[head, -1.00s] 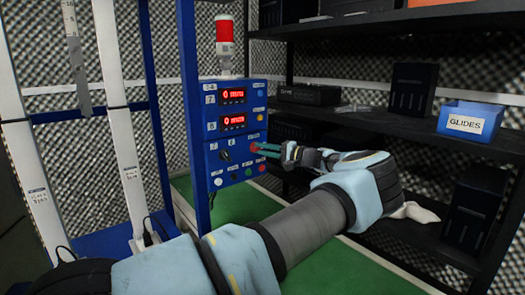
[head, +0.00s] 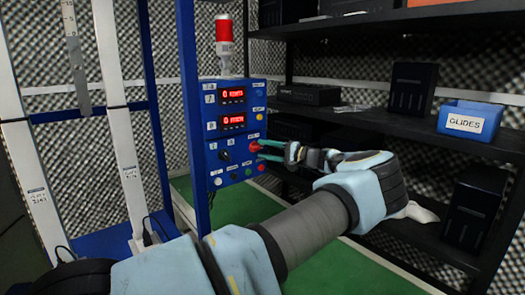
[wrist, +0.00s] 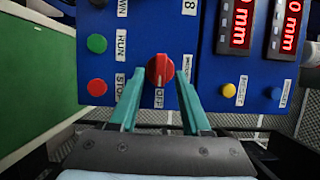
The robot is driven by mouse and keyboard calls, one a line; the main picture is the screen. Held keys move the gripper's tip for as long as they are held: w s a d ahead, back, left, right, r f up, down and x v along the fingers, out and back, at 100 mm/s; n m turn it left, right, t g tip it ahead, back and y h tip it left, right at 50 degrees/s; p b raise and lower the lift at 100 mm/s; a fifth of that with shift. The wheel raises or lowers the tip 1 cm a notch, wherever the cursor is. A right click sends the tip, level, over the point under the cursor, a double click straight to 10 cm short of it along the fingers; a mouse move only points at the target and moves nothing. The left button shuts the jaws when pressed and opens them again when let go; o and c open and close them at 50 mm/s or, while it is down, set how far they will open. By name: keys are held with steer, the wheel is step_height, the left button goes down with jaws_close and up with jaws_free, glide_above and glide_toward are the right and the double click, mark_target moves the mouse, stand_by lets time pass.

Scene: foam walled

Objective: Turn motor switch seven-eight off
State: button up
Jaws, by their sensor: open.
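A red rotary knob (wrist: 160,70) sits on the blue control panel (wrist: 150,30). It also shows in the head view (head: 254,146), at the panel's right side. A label partly reading OFF (wrist: 160,97) is beside it in the wrist view. My gripper (wrist: 160,85) is open, with one teal finger on each side of the knob. I cannot tell whether either finger touches it. A black selector knob (head: 225,156) is further left on the panel. The switch's own name label is not readable.
Green (wrist: 97,43), red (wrist: 97,87), yellow (wrist: 228,90) and blue (wrist: 275,93) buttons surround the knob. Two red-lit displays (head: 232,96) are above. A dark shelf (head: 370,130) with a blue GLIDES bin (head: 470,121) stands to the right.

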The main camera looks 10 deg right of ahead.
steer(key=b+v, duration=0.1)
steer(key=v, duration=0.8)
steer(key=shift+s+d, duration=0.2)
